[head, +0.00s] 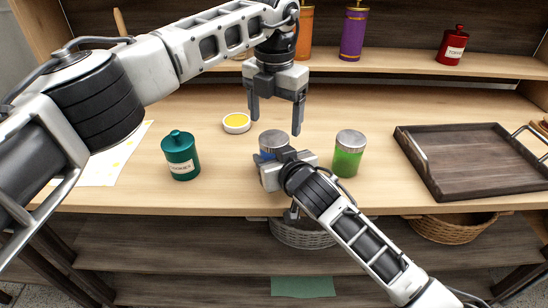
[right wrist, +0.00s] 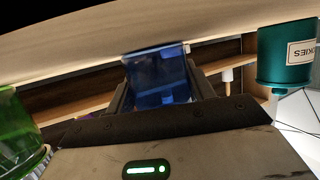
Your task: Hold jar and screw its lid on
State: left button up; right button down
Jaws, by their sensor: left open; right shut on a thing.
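A blue jar (head: 265,155) stands near the front of the table with a grey disc-shaped lid (head: 273,139) on its top. I cannot tell whether the lid is screwed tight. My right gripper (head: 270,171) is shut around the jar's body from the front and hides much of it. In the right wrist view the blue jar (right wrist: 160,75) sits between the fingers. My left gripper (head: 276,112) is open and empty, pointing down above and just behind the lid, apart from it.
A green jar with a grey lid (head: 348,155) stands close to the right. A teal cookie canister (head: 181,155) and a small yellow-filled dish (head: 236,123) are to the left. A dark wooden tray (head: 440,188) lies at right. A shelf (head: 400,63) runs behind.

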aim_at(274, 138)
pick_arm(q)
jog(key=shift+w+a+r, duration=0.1)
jog(key=shift+r, duration=0.1)
jog(key=shift+c, duration=0.4)
pick_arm(e)
jog(key=shift+f, duration=0.1)
pick_arm(q)
jog(key=shift+r+n, duration=0.65)
jog(key=shift+n, duration=0.55)
notch_tip(274, 138, up, 2)
jog(key=n, duration=0.4)
jog(key=shift+f, duration=4)
jog(key=shift+c, duration=0.3)
